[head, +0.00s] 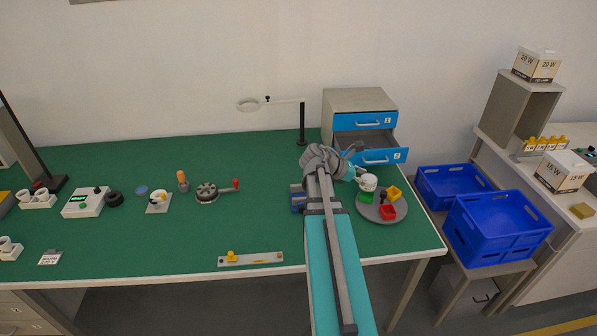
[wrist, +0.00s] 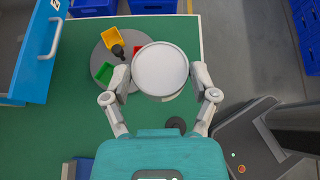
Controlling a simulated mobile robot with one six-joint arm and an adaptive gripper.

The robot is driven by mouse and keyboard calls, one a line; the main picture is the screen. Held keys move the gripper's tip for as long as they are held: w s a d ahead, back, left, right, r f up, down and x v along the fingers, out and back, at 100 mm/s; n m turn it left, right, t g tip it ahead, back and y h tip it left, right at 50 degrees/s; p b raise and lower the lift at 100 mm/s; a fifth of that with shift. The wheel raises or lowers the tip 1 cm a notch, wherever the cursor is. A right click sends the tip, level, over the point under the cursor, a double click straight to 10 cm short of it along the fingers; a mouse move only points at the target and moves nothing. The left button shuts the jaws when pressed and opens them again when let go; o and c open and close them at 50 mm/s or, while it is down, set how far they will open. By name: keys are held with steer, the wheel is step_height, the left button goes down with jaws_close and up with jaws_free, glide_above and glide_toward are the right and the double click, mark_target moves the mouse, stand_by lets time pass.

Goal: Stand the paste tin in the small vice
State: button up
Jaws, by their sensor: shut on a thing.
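My gripper (wrist: 162,74) is shut on the paste tin (wrist: 160,69), a round tin with a pale flat lid, one finger on each side of it. The tin's underside is hidden in the wrist view. What looks like the small vice (head: 297,201) is a blue and grey block on the green bench, left of my arm and partly hidden by it. A blue piece, probably of it, shows at the bottom left of the wrist view (wrist: 80,168).
The round tray holds green, red (head: 388,212) and yellow (head: 394,193) bins. A drawer cabinet (head: 358,101) with its lower drawer (head: 378,156) pulled out stands behind. A lamp stand (head: 302,124) and a crank device (head: 207,192) are further left. The bench front is mostly clear.

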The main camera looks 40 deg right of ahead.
steer(key=shift+d, duration=0.1)
steer(key=shift+w+f, duration=0.2)
steer(key=shift+w, duration=0.1)
steer(key=w+a+f+n+t+b, duration=0.1)
steer(key=w+f+b, duration=0.2)
steer(key=w, duration=0.4)
steer(key=w+a+f+n+t+b, duration=0.1)
steer(key=w+f+b, duration=0.25)
steer(key=w, duration=0.35)
steer(key=n+t+h+b, duration=0.1)
steer(key=b, duration=0.4)
glide_above(297, 190)
steer(key=s+a, duration=0.2)
steer(key=s, duration=0.1)
step_height(297, 190, down, 4)
steer(key=shift+a+f, duration=0.1)
steer(key=shift+f, duration=0.2)
steer(key=shift+f+b, duration=2.75)
steer(key=shift+b, duration=0.05)
steer(key=shift+w+f+b, duration=0.1)
steer(key=shift+f+b, duration=1.65)
